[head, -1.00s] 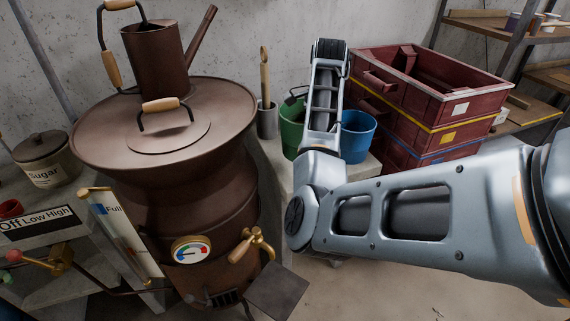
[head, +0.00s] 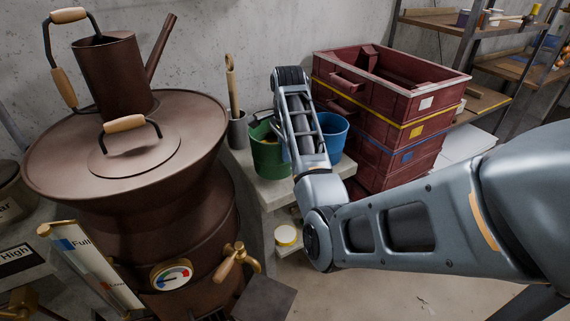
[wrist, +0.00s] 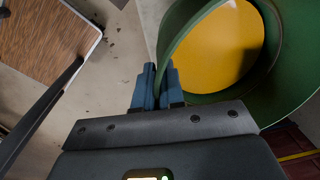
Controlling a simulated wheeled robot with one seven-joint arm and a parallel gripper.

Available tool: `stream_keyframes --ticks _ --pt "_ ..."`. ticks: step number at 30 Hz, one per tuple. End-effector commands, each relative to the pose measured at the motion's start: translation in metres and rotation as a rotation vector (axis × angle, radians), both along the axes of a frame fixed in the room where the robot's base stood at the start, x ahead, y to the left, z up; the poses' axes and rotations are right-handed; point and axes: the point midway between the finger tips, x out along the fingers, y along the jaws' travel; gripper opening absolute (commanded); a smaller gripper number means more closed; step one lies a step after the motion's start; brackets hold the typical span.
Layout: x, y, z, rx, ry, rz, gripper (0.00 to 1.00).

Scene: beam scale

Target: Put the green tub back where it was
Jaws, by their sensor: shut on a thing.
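The green tub (head: 268,158) stands at, or just above, the grey ledge, left of the blue tub (head: 333,138); I cannot tell if its base touches. In the wrist view the green tub (wrist: 180,55) shows its open mouth with a flat yellow filling (wrist: 222,48). My gripper (wrist: 158,88) is shut on the tub's near rim, one blue finger on each side of the wall. In the head view my forearm hides the fingers and part of both tubs.
A grey pot with a wooden-handled tool (head: 237,130) stands close left of the green tub. Stacked red crates (head: 400,105) rise to the right. The large brown boiler (head: 130,150) is at left. A yellow-topped round thing (head: 287,235) sits lower, below the ledge (head: 275,195).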

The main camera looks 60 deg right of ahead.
Motion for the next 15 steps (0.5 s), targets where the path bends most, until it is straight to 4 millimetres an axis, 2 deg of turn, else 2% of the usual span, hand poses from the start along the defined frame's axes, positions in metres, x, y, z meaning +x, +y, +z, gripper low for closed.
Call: stream_keyframes --ticks 4,10,15 --pt "0.0 0.001 -0.009 0.001 -0.001 0.001 0.0" --pt "0.0 0.0 -0.035 0.001 0.001 0.001 0.0" --pt "0.001 0.0 -0.042 -0.001 -0.002 0.0 0.0"
